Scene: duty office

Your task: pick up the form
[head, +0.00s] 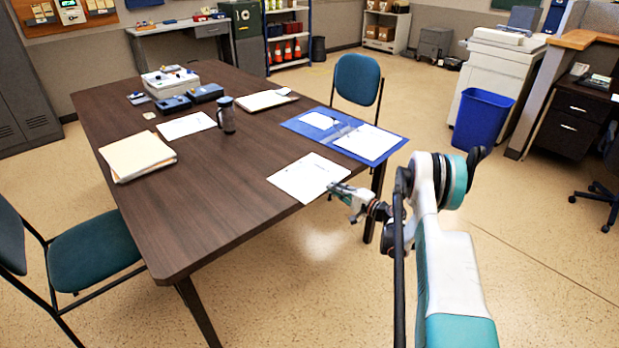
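A white printed form (305,177) lies flat on the dark brown table (215,215), close to its right edge. My gripper (336,189) is at that edge, beside the form's right corner. Its fingertips point left toward the paper. It looks very near the form, but I cannot tell whether it touches. The fingers are too small to show whether they are open or shut. Another white sheet (186,126) lies farther back on the table, so which sheet counts as the form is not certain.
An open blue binder (352,146) lies just behind the form. A blue bin (482,120) is at right.

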